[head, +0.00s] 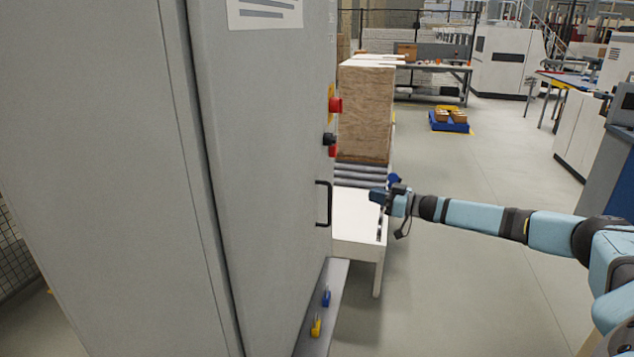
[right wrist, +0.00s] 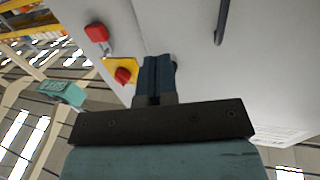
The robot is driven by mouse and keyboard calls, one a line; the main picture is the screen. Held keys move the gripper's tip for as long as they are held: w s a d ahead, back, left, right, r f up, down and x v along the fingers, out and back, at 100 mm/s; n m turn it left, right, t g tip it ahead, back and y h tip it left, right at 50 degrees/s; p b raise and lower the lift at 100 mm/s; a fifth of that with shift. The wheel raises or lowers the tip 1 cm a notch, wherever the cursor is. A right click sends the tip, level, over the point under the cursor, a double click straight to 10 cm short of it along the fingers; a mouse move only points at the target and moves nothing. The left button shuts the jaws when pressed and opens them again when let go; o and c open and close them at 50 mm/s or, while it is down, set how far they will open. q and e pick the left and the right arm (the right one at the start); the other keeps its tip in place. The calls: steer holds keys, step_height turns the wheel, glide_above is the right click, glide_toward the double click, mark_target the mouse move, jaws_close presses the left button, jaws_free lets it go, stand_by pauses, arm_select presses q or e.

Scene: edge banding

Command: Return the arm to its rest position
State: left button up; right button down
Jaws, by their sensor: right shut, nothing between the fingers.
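My right arm comes in from the right in the head view. Its gripper (head: 377,197) is in front of the grey cabinet (head: 265,150), to the right of the black door handle (head: 323,203). In the right wrist view the gripper's fingers (right wrist: 155,75) are together with nothing between them. The cabinet face (right wrist: 270,65) fills the right of that view, with the handle (right wrist: 222,22) at the top. My left gripper is not in the head view.
Red knobs (head: 335,105) stick out from the cabinet's edge. A white table (head: 355,225) stands below my right gripper. A stack of boards (head: 365,110) stands on rollers behind. A yellow and a blue padlock (head: 316,327) are on the low ledge.

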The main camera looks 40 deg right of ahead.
steer(key=s+a+f+p, duration=0.1)
steer(key=s+a+f, duration=0.2)
steer(key=a+f, duration=0.3)
steer(key=s+a+f+g+p, duration=0.1)
steer(key=s+a+f, duration=0.2)
steer(key=a+f, duration=0.4)
steer(key=s+a+f+g, duration=0.1)
steer(key=s+a+f, duration=0.2)
steer(key=a, duration=1.4)
steer(key=shift+s+a+f+p, duration=0.1)
steer(key=shift+a+f+p, duration=0.1)
steer(key=shift+f, duration=0.9)
steer(key=shift+a+f+p, duration=0.2)
steer(key=shift+f, duration=0.9)
steer(key=s+a+f+g+h+p, duration=0.1)
steer(key=s+a+f+p, duration=0.15)
steer(key=s+a, duration=0.8)
steer(key=s+a+m+g+h, duration=0.2)
steer(key=s+a, duration=0.3)
steer(key=s, duration=0.9)
steer(key=shift+r+h+p, duration=0.3)
steer(key=shift+h+p, duration=0.1)
steer(key=shift+h, duration=0.4)
steer(key=shift+s+a, duration=0.1)
steer(key=shift+a, duration=0.05)
